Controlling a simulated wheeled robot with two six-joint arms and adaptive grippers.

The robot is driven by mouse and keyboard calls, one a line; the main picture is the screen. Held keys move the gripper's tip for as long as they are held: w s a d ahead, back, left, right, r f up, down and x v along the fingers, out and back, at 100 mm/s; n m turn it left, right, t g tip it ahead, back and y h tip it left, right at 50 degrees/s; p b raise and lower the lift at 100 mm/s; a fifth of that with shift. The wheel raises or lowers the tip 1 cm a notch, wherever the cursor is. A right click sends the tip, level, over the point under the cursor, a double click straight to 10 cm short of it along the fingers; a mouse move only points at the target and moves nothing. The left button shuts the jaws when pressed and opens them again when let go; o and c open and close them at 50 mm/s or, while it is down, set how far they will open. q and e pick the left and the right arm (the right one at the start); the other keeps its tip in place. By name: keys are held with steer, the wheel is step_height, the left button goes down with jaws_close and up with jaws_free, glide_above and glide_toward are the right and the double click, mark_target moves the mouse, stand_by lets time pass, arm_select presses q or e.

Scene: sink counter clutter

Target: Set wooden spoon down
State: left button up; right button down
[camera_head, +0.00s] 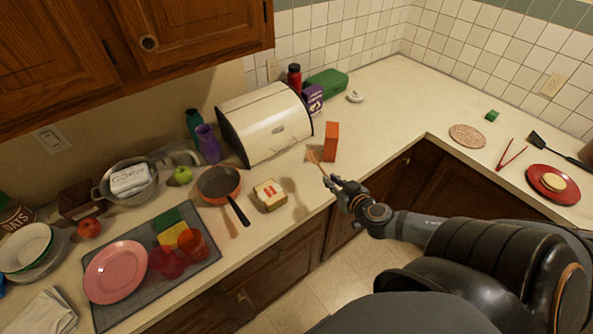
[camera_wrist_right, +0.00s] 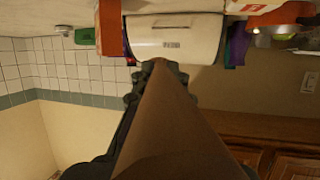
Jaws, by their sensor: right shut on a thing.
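The wooden spoon (camera_head: 315,159) is in my right gripper (camera_head: 337,184), and one end of it points up and left toward the counter's back. In the right wrist view the spoon (camera_wrist_right: 168,125) is a broad brown shape close to the lens, running into the dark fingers (camera_wrist_right: 157,78), which are shut on it. The gripper is over the counter's front edge, in front of the orange box. Dark shadows lie on the counter to its left; I cannot tell how high the spoon is. My left gripper is not in view.
The orange box (camera_head: 331,141) stands just behind the spoon. A cream bread box (camera_head: 265,122) is behind, and a butter package (camera_head: 269,195) and a black-handled pan (camera_head: 219,184) are left. The counter (camera_head: 385,112) is clear to the right, toward the corner.

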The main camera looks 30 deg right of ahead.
steer(key=w+f+b, duration=0.3)
steer(key=w+b, duration=0.1)
steer(key=b, duration=0.5)
glide_above(301, 185)
steer(key=s, duration=0.1)
steer(key=f, duration=0.5)
steer(key=shift+s+f, duration=0.15)
steer(key=shift+s, duration=0.05)
steer(key=shift+w+d+f, duration=0.1)
steer(key=shift+w+f, duration=0.25)
steer(key=shift+f, duration=0.15)
steer(key=f+p, duration=0.1)
steer(key=w+f+p, duration=0.1)
steer(key=f, duration=0.1)
steer(key=shift+f, duration=0.3)
steer(key=shift+s, duration=0.1)
steer(key=shift+f, duration=0.1)
